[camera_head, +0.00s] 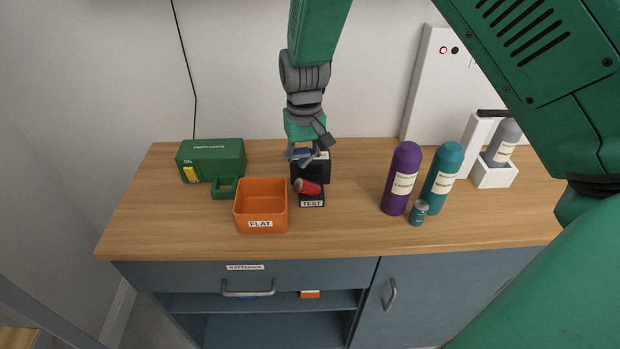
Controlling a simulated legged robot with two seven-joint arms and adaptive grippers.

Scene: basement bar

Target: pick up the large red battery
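The large red battery (308,187) lies slightly tilted on the black tester labelled TEST (312,202), with a grey end toward the left. My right gripper (303,156) hangs down from the top of the view, just behind and above the battery, in front of the tester's black upright block. It appears apart from the battery. Its fingers are small and overlap the black block, so I cannot tell whether they are open or shut. My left gripper is not in view.
An orange bin labelled FLAT (261,224) stands left of the tester. A green box (211,159) and small green holder (225,188) are further left. A purple bottle (402,180), teal bottle (442,180) and small teal cylinder (419,213) stand right. The wooden counter (345,225) is clear in front.

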